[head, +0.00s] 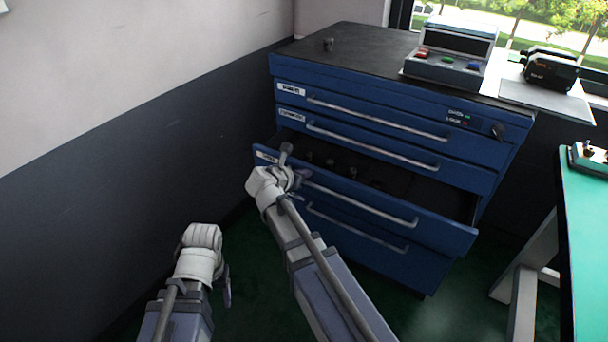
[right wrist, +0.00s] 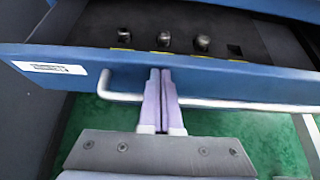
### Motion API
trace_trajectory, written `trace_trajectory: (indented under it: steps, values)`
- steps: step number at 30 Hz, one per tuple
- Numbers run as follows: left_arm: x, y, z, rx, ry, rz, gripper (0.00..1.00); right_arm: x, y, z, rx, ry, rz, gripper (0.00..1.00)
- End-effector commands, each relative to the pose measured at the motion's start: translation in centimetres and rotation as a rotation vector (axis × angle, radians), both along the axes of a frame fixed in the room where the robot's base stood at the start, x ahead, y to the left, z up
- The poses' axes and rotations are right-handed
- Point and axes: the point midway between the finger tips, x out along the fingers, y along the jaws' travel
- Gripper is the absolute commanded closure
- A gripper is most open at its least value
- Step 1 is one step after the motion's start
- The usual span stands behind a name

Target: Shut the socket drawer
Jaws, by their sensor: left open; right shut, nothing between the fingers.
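The socket drawer (head: 440,225) is a blue drawer standing open from the cabinet, with several dark sockets in its black tray. In the right wrist view its front panel (right wrist: 225,82) crosses the picture, with a label at the left and a light grey bar handle (right wrist: 230,104). My right gripper (head: 301,178) is at the left part of this front. Its shut, empty fingers (right wrist: 161,72) overlap the handle near its left end and point at the panel; I cannot tell whether they touch. My left gripper (head: 228,290) is open, low and left, away from the cabinet.
Two drawers above and one below the open one look closed on the blue cabinet (head: 380,92). A control box (head: 445,62) and a small dark part (head: 328,44) stand on its top. A green table (head: 590,230) is at right. A wall bounds the left.

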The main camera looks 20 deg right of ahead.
Motion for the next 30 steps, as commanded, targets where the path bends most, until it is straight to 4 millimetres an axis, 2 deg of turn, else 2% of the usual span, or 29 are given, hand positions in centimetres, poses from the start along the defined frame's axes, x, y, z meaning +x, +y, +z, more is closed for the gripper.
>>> trace_trajectory:
  steps: [2,9,15,21,30]
  values:
    - [0.0,0.0,0.0,0.000,0.000,0.000,0.34,1.1,-1.1,0.0,0.001,-0.001,-0.003,1.00]
    - [0.0,0.0,0.0,0.000,0.000,0.000,0.34,5.6,-6.8,0.0,0.000,-0.001,-0.006,1.00]
    - [0.0,0.0,0.0,0.000,0.000,0.000,0.34,8.3,-10.4,0.0,-0.001,-0.001,-0.004,1.00]
    - [0.0,0.0,0.0,0.000,0.000,0.000,0.34,9.1,-11.6,0.0,0.000,-0.001,0.000,1.00]
    - [0.0,0.0,0.0,0.000,0.000,0.000,0.34,9.2,-11.8,0.1,-0.006,-0.004,-0.001,1.00]
